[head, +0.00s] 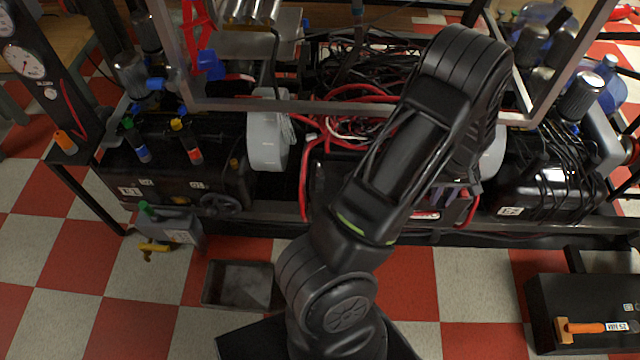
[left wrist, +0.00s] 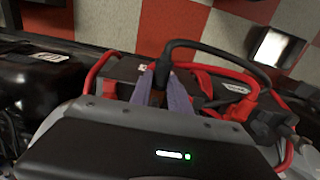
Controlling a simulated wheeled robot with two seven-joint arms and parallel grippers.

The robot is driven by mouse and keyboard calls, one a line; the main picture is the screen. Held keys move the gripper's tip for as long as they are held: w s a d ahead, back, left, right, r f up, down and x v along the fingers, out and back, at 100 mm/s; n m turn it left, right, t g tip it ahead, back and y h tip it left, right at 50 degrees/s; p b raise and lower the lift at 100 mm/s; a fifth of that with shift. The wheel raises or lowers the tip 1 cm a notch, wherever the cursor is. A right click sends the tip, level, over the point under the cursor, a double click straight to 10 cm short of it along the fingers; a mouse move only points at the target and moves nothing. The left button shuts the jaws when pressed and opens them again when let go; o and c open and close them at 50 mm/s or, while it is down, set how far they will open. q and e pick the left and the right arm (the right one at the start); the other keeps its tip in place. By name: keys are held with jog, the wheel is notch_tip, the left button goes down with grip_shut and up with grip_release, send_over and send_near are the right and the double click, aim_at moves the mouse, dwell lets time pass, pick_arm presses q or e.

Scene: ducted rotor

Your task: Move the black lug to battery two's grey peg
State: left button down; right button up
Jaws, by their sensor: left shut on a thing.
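My left gripper (left wrist: 166,88) has its purple-grey fingers shut on the black lug (left wrist: 163,72) at the end of a thick black cable (left wrist: 205,46). The cable arches over to the right in the left wrist view. The fingers are over a black battery case (left wrist: 125,70) with a white label. In the head view the left gripper (head: 443,195) is partly hidden behind my own arm, low in the middle of the frame rig. Red cable and a red clamp (left wrist: 240,84) sit to its right in the wrist view. I cannot make out the grey peg. My right gripper is not in view.
Tangled red and black cables (head: 365,85) fill the rig's middle. Metal frame bars (head: 350,105) cross above. Black motor housings stand left (head: 180,165) and right (head: 550,185).

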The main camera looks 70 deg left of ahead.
pick_arm(q)
jog(key=shift+w+a+b, duration=0.25)
jog(key=shift+w+a, duration=0.1)
jog(key=shift+a, duration=0.3)
jog(key=shift+w+a+b, duration=0.2)
jog(key=shift+w+a, duration=0.1)
jog(key=shift+a, duration=0.35)
jog(key=c, duration=1.1)
grip_release()
jog(key=shift+c, duration=0.2)
jog(key=shift+r+p, duration=0.9)
jog(key=shift+r, duration=3)
